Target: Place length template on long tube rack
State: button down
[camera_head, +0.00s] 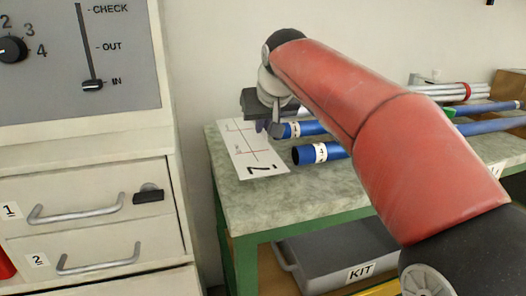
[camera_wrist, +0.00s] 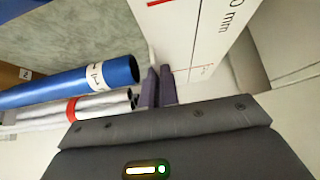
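The length template (camera_head: 250,152) is a white plate with red lines and black print, at the left end of the green-framed bench. In the wrist view the template (camera_wrist: 190,35) fills the top middle, its near edge running down to my fingertips. My gripper (camera_head: 268,127) is over the template's right edge. In the wrist view the two dark fingers (camera_wrist: 158,85) are close together and look shut on the template's edge; the contact itself is partly hidden. I cannot tell whether the template touches the bench. No rack labelled for long tubes can be made out.
Blue labelled tubes (camera_head: 322,153) lie beside the template, with white tubes (camera_head: 462,90) behind. The benchtop (camera_head: 300,195) is clear in front. A grey KIT bin (camera_head: 335,262) sits below. A drawer cabinet (camera_head: 90,215) stands left, and a wall rises behind.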

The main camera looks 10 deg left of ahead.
aim_at(264, 138)
jog(key=shift+f+b, duration=0.5)
jog(key=shift+f, duration=1.85)
jog(key=shift+f, duration=0.1)
jog(key=c, duration=1.6)
grip_release()
jog(key=shift+c, duration=0.2)
jog(key=shift+s+r, duration=0.1)
jog(key=shift+r, duration=0.25)
jog(key=p+v, duration=0.1)
jog(key=v, duration=0.9)
jog(key=shift+s+d+r, duration=0.1)
jog(key=shift+s+r, duration=0.1)
jog(key=shift+s+d+r, duration=0.15)
jog(key=shift+s+r, duration=0.15)
